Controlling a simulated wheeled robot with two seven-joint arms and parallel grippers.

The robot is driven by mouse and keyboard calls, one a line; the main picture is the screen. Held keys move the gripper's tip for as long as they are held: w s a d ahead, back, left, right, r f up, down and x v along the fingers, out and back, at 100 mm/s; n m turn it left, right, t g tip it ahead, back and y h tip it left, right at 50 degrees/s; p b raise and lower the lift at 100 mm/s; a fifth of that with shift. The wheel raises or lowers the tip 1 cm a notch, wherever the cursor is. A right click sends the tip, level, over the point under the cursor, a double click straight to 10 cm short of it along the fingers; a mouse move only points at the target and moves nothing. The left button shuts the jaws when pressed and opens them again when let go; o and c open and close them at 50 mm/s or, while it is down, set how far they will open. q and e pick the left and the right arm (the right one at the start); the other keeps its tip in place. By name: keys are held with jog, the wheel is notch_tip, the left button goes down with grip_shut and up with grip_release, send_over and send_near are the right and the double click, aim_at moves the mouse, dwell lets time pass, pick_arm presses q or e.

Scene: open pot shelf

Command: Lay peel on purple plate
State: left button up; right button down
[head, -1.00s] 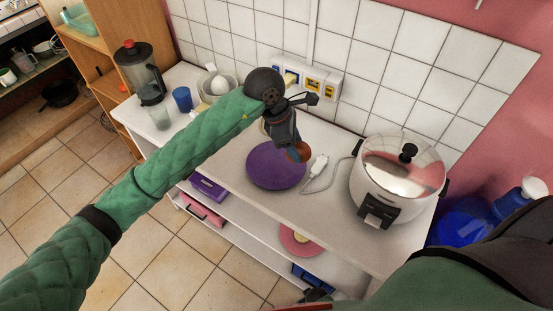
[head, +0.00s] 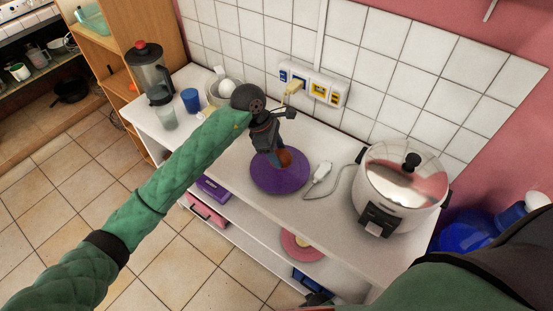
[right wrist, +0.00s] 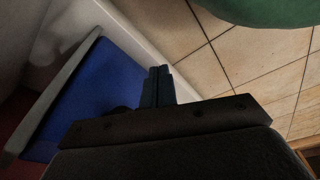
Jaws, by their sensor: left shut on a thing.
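The purple plate (head: 272,183) lies flat on the white upper shelf. My left gripper (head: 279,158) points down over the plate's far part and is shut on an orange-brown piece (head: 286,157), which looks like the peel. The gripper hides part of the peel, and I cannot tell whether the peel touches the plate. My right gripper (right wrist: 158,86) shows in the right wrist view with its fingers together and nothing visible between them, near a blue surface (right wrist: 95,100).
A rice cooker (head: 402,185) stands to the right, with a white plug strip (head: 320,176) and cord between it and the plate. A blender (head: 150,75), blue cup (head: 190,100), clear glass (head: 166,117) and bowl (head: 215,95) stand at left. A tiled wall with sockets (head: 318,90) is behind.

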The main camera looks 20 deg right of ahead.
pick_arm(q)
jog(key=shift+w+a+f, duration=0.1)
jog(key=shift+w, duration=0.05)
notch_tip(320, 180, down, 4)
jog(key=shift+r, duration=0.25)
jog(key=shift+f, duration=0.25)
pick_arm(e)
jog(key=shift+w+r, duration=0.15)
jog(key=shift+r, duration=0.05)
jog(key=shift+f, duration=0.1)
pick_arm(q)
jog(key=shift+f, duration=0.1)
pick_arm(e)
jog(key=shift+a, duration=0.15)
pick_arm(q)
jog(key=o, duration=0.9)
pick_arm(e)
jog(key=shift+w+a+r, duration=0.25)
jog(key=shift+w+r, duration=0.05)
jog(key=shift+r, duration=0.1)
jog(key=shift+s, duration=0.1)
